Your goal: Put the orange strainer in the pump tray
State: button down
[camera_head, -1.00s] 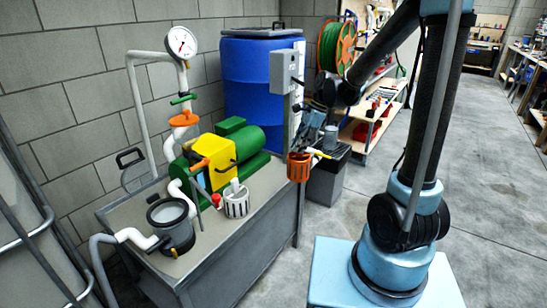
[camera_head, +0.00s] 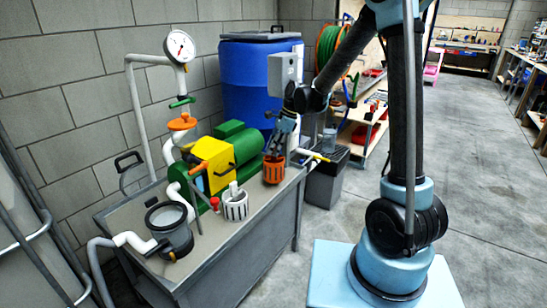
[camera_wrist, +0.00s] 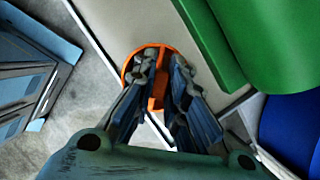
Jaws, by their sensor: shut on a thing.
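The orange strainer (camera_head: 273,170) is a small slotted basket at the right end of the grey pump tray (camera_head: 225,245). In the wrist view the strainer (camera_wrist: 130,68) shows as an orange ring with a bar across it. My gripper (camera_head: 277,150) is above it, pointing down; in the wrist view the fingers (camera_wrist: 160,85) are closed on the strainer's middle bar. The strainer looks upright and over the tray's surface. I cannot tell whether its base touches the tray.
A white strainer (camera_head: 235,204), a yellow and green pump (camera_head: 215,160) and a grey strainer pot (camera_head: 170,230) stand on the tray. A blue barrel (camera_head: 250,80) is behind it. A dark bin (camera_head: 325,178) stands right of the tray. The tray's front right surface is clear.

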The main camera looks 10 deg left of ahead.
aim_at(271, 158)
jog(key=shift+w+a+f, duration=0.1)
jog(key=shift+a+f, duration=0.05)
jog(key=shift+f, duration=1.7)
jog(key=c, duration=1.6)
grip_release()
